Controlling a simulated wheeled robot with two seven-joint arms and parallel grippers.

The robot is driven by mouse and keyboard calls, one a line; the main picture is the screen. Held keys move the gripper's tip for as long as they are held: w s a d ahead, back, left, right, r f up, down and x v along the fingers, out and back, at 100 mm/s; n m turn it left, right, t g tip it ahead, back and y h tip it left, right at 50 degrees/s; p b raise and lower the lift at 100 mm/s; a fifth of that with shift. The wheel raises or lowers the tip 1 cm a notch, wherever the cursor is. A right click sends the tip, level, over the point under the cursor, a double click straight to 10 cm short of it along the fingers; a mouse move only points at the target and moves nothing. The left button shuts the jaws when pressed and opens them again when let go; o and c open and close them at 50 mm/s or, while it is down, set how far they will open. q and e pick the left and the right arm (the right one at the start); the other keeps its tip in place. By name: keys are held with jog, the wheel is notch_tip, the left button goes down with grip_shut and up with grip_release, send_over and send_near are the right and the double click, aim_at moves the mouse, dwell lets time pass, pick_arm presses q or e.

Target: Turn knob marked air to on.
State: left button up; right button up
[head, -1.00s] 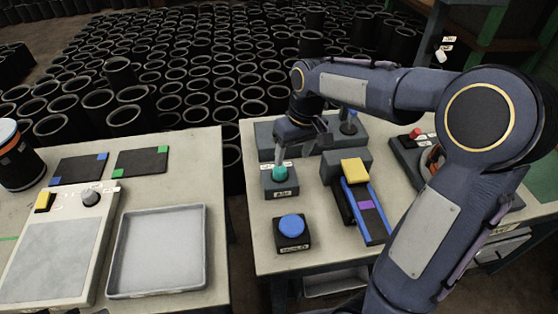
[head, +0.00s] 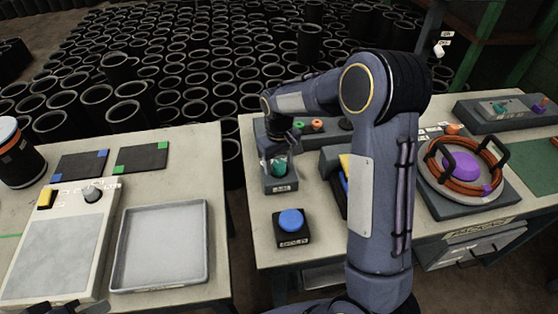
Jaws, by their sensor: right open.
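The teal knob (head: 279,169) sits on a small dark box (head: 281,185) with a white label, on the right-hand table. The label's print is too small to read surely. My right gripper (head: 280,159) points down over the knob, with its open fingers around or just above it. I cannot tell whether they touch it. The fingers and wrist partly hide the knob's top, so its turn position is unclear. A dark part of my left gripper (head: 62,307) shows at the bottom left edge, mostly cut off.
A blue push button (head: 291,220) stands in front of the knob box. A dark panel with green and orange knobs (head: 317,125) is behind it. My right arm covers much of the yellow-topped device. A copper coil with a purple centre (head: 461,165) is right.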

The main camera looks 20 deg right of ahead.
jog(key=shift+c, duration=0.5)
jog(key=c, duration=0.9)
jog(key=shift+m, duration=0.3)
jog(key=m, duration=0.5)
jog(key=shift+m, duration=0.3)
jog(key=m, duration=0.5)
jog(key=shift+m, duration=0.3)
jog(key=o, duration=1)
